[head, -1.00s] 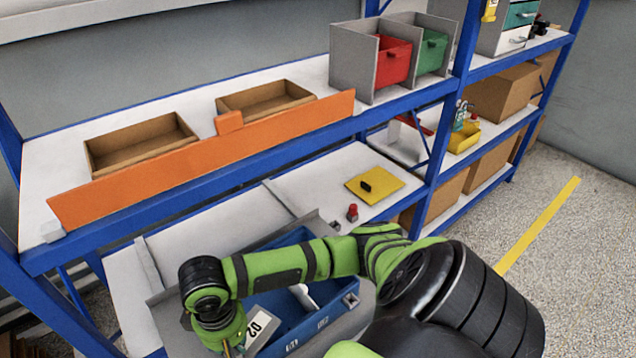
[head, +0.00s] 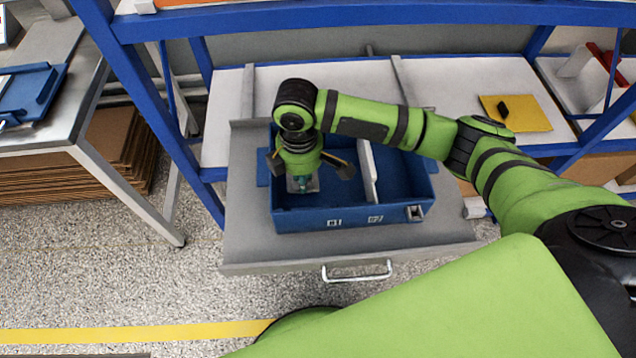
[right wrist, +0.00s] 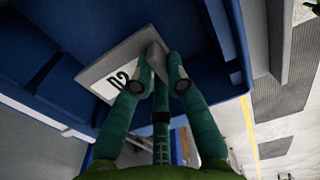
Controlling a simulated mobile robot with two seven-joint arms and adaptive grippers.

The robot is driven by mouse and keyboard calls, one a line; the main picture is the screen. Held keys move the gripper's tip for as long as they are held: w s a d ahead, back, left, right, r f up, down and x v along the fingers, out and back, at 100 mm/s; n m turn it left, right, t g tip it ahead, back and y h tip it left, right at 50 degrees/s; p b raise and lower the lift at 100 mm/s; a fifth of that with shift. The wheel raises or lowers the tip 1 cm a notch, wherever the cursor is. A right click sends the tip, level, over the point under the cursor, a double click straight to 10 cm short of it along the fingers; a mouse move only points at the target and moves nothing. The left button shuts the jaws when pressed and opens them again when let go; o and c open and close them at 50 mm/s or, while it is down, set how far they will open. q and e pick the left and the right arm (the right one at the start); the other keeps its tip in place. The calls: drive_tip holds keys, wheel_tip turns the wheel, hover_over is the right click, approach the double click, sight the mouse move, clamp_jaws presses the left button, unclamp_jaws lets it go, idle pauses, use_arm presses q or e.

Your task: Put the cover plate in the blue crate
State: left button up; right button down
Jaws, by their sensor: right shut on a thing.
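My right gripper (head: 303,184) reaches down into or just above the left part of the blue crate (head: 350,222), on the side marked 01. My left gripper is not in view.
The crate stands on a grey pulled-out drawer (head: 250,215) with a metal handle (head: 357,271). A pale divider (head: 366,172) splits the crate. A yellow mat (head: 520,115) with a black piece (head: 503,107) lies at right. A metal table (head: 75,125) is at left.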

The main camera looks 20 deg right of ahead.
drive_tip(key=shift+f, duration=3.25)
drive_tip(key=c, duration=1.2)
unclamp_jaws()
drive_tip(key=shift+f, duration=0.15)
drive_tip(key=shift+c, duration=0.2)
wheel_tip(320, 180, up, 12)
drive_tip(key=shift+r, duration=0.2)
